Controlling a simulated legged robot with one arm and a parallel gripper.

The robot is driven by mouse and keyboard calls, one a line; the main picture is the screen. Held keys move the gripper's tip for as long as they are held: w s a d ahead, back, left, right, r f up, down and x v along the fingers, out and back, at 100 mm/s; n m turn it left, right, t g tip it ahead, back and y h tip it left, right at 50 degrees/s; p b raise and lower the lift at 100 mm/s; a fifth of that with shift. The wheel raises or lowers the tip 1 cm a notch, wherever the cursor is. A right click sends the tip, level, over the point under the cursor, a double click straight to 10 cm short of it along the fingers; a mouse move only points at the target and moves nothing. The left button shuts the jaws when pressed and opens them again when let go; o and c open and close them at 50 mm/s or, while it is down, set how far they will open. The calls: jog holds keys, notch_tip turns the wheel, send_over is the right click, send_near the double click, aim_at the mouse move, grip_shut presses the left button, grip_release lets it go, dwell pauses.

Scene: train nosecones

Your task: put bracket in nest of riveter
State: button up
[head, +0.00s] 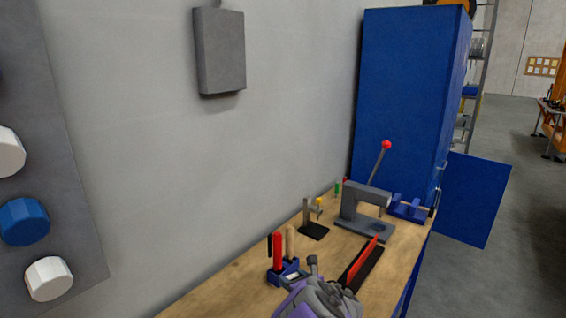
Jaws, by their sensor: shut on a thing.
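The riveter (352,205) is a grey C-shaped bench press on the wooden bench, with a lever ending in a red knob. A dark round spot, perhaps its nest, shows on its base under the head. My gripper (316,272) is at the bottom of the picture, seen from behind, over the near part of the bench and well short of the riveter. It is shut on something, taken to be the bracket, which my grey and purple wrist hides. The bracket's shape and tilt cannot be made out.
On the bench (232,287) stand a blue holder (283,272) with red- and wood-handled tools, a small dark stand (313,230), a black-and-red long tool (361,262) and a blue fixture (408,208). A blue cabinet (408,100) rises behind; a grey wall runs along the left.

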jog(key=s+d+r+m+h, duration=0.1)
jog(key=s+d+m+h, duration=0.1)
jog(key=d, duration=0.3)
jog(key=s+d+r+m+t+h, duration=0.1)
jog(key=s+d+m+h, duration=0.1)
jog(key=d, duration=0.4)
jog(key=shift+m+h, duration=0.8)
jog(key=shift+h, duration=0.2)
jog(key=shift+r, duration=0.1)
